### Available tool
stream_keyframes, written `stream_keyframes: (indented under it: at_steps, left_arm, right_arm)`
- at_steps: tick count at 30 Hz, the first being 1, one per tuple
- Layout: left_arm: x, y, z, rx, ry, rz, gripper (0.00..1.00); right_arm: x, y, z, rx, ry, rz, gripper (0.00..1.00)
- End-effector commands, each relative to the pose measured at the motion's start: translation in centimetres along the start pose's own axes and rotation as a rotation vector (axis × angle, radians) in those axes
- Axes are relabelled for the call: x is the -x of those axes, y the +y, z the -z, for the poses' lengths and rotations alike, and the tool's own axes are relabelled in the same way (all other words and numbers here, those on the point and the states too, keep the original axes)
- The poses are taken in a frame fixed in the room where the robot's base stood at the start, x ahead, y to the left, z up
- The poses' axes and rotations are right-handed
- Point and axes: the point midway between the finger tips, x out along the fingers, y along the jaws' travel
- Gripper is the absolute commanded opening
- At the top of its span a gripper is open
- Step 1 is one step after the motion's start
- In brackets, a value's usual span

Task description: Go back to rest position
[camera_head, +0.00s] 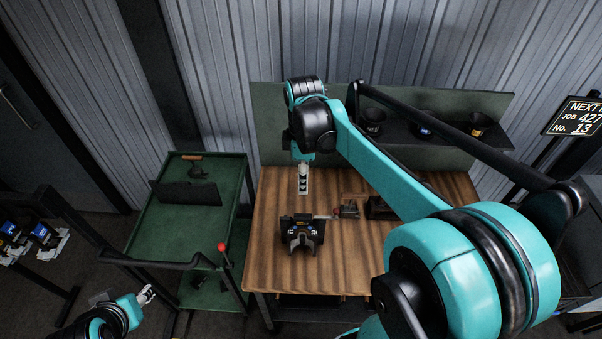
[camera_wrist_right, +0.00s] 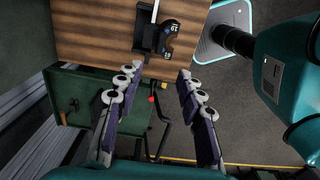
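My right arm reaches over the wooden table (camera_head: 268,265) from the right in the head view. My right gripper (camera_head: 303,190) points down above the table's back left part, behind a black mould-like block (camera_head: 302,232) with small blue parts. In the right wrist view, the fingers of this gripper (camera_wrist_right: 158,78) are apart with nothing between them. The black block (camera_wrist_right: 166,38) lies beyond the fingertips there. My left gripper (camera_head: 147,294) is low at the bottom left of the head view, apart from the table. It is too small to tell whether it is open.
A green cart (camera_head: 150,228) stands left of the table, with a red-knobbed lever (camera_head: 222,247) near its right edge. Small dark parts (camera_head: 350,209) lie right of the block. A shelf with several dark cups (camera_head: 424,131) is on the green back panel (camera_head: 273,128). A sign (camera_head: 577,117) stands at right.

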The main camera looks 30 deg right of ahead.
Motion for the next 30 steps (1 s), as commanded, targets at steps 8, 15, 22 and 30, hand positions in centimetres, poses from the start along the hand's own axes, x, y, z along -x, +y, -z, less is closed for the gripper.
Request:
stream_keyframes:
  at_steps: [8,15,22,30]
  left_arm:
    - [-0.3,0.0,-0.2,0.0,0.0,0.0,0.4]
    - [-5.5,0.0,-3.9,0.0,0.0,0.0,0.4]
    - [-12.3,0.0,-8.8,0.0,0.0,0.0,0.4]
    - [-17.5,0.0,-12.5,0.0,0.0,0.0,0.4]
  right_arm:
    - [-0.3,-0.2,0.1,-0.008,0.002,-0.005,0.38]
    - [-6.5,-3.7,1.1,-0.226,0.068,-0.126,0.38]
    - [-15.8,-8.6,2.3,-0.589,0.259,-0.273,0.38]
    - [-24.0,-12.2,3.1,-0.908,0.501,-0.321,0.38]
